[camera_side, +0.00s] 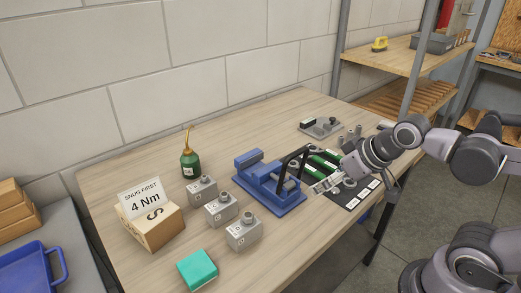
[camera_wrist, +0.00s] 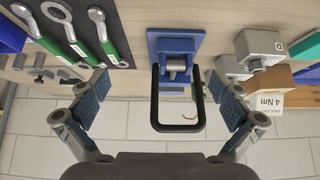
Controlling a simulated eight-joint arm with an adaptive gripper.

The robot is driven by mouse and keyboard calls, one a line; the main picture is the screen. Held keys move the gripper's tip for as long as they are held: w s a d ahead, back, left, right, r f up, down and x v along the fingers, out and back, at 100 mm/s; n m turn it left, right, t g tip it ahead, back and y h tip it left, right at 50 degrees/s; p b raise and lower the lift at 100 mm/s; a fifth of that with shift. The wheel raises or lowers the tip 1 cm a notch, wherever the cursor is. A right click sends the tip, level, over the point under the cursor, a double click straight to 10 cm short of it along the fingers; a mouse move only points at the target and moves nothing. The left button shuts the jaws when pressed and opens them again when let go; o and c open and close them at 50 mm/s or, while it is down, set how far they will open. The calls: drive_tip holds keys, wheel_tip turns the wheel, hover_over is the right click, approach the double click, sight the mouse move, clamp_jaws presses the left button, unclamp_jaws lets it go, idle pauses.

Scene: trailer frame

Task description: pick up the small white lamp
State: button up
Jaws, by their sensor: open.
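I cannot make out a small white lamp in either view. My gripper (camera_side: 325,185) is open over the right part of the bench, just right of a blue vise (camera_side: 262,182) in the side view. In the wrist view my gripper (camera_wrist: 163,95) has its two blue-padded fingers spread wide, with nothing held between them. The black looped handle of the vise (camera_wrist: 176,45) lies across the space between the fingers. I cannot tell whether the fingers touch it.
Green-handled wrenches (camera_wrist: 107,36) lie on a black mat (camera_side: 358,200). Grey blocks (camera_side: 220,209), a green oil can (camera_side: 190,162), a teal block (camera_side: 197,268) and a wooden block with a "4 Nm" card (camera_side: 153,224) stand left. Clear bench (camera_side: 245,125) lies behind the vise.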

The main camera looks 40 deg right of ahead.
wheel_tip(320, 180, up, 6)
drive_tip(key=w+d+r+m+g+h, duration=0.1)
drive_tip(key=w+d+r+m, duration=0.1)
drive_tip(key=w+d+r, duration=0.3)
drive_tip(key=w+d+r+m+h, duration=0.1)
drive_tip(key=w+d+m, duration=0.2)
drive_tip(key=d, duration=0.4)
drive_tip(key=m+g+h, duration=0.2)
drive_tip(key=m+g, duration=0.4)
drive_tip(key=m, duration=0.5)
hover_over(390, 124)
drive_tip(key=s+a, duration=0.1)
drive_tip(key=a, duration=0.3)
wheel_tip(390, 124, down, 6)
drive_tip(key=f, duration=0.1)
drive_tip(key=shift+t+h, duration=0.3)
drive_tip(key=x, duration=0.4)
drive_tip(key=a+x, duration=0.1)
drive_tip(key=x, duration=0.4)
drive_tip(key=a+f+x, duration=0.1)
drive_tip(key=x, duration=0.4)
drive_tip(key=shift+s+f, duration=0.1)
drive_tip(key=shift+f, duration=0.05)
drive_tip(key=c, duration=1.1)
